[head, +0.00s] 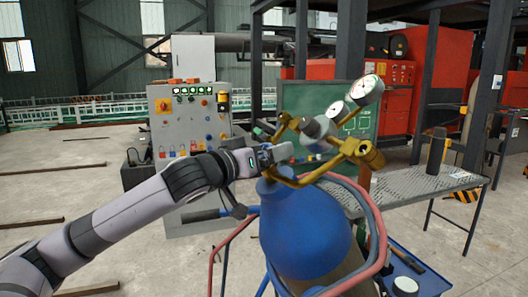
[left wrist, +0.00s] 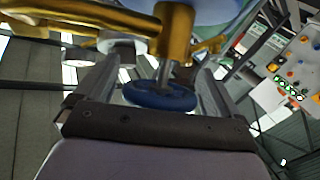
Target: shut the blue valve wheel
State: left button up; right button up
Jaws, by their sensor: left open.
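The blue valve wheel (left wrist: 160,95) shows in the left wrist view as a small spoked disc on a metal stem under the brass valve body (left wrist: 176,38). My left gripper (head: 268,155) is open, with one finger on each side of the wheel; I cannot tell whether they touch it. In the head view the gripper is at the brass valve fittings (head: 350,150) on top of the blue gas cylinder (head: 305,240), and it hides most or all of the wheel. My right gripper is in neither view.
Two round gauges (head: 368,88) stand above the fittings. Red and blue hoses (head: 370,215) loop around the cylinder. A control panel (head: 190,130) stands behind my left arm, and a perforated metal bench (head: 420,185) is to the right. Open floor lies on the left.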

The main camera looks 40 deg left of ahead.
pick_arm(q)
jog(key=c, duration=1)
jog(key=shift+c, duration=0.2)
